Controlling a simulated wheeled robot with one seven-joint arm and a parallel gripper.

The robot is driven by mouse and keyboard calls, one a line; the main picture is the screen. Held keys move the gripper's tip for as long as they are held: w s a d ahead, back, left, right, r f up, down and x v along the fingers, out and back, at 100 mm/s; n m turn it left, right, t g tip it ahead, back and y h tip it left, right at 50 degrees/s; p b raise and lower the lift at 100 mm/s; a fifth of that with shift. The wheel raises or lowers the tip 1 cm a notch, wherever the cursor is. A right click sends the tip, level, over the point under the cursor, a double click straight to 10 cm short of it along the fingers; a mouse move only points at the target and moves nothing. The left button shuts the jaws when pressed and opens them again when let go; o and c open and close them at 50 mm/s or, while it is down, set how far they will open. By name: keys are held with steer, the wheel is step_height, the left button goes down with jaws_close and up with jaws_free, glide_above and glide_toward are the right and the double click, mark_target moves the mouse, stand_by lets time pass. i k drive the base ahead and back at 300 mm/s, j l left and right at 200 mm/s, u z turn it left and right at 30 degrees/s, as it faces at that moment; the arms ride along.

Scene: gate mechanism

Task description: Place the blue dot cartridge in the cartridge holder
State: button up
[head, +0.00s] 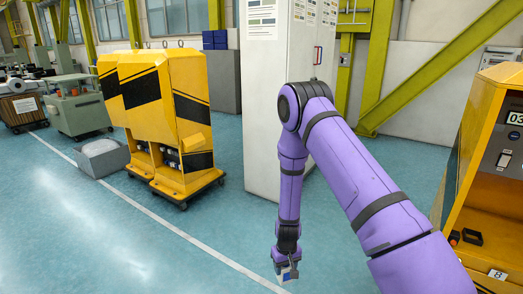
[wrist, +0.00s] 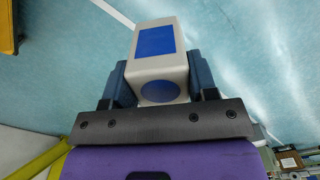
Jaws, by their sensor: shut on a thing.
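My gripper (head: 287,270) hangs low over the floor near the bottom middle of the head view. In the wrist view its two dark blue fingers are shut on the sides of the blue dot cartridge (wrist: 158,68). The cartridge is a pale grey block with a blue rectangle on one face and a round blue dot on the face toward the palm. In the head view only a small pale and blue bit of the cartridge (head: 288,276) shows. I cannot make out the cartridge holder for certain in either view.
A yellow machine (head: 490,150) with a number display stands at the right edge, with small dark items (head: 472,237) on its shelf. A tall white cabinet (head: 262,100) stands behind my arm. Yellow-black wheeled units (head: 180,120) and a grey bin (head: 103,158) stand left. The front-left floor is clear.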

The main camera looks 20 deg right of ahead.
mark_target(471, 239)
steer(key=i+z, duration=0.3)
steer(key=z, duration=0.15)
steer(key=i+z, duration=0.35)
steer(key=z, duration=0.15)
steer(key=i+j+z, duration=0.25)
steer(key=z, duration=0.2)
steer(key=l+z, duration=0.1)
steer(key=z, duration=0.4)
steer(key=i+z, duration=0.15)
steer(key=z, duration=0.8)
steer(key=i, duration=0.35)
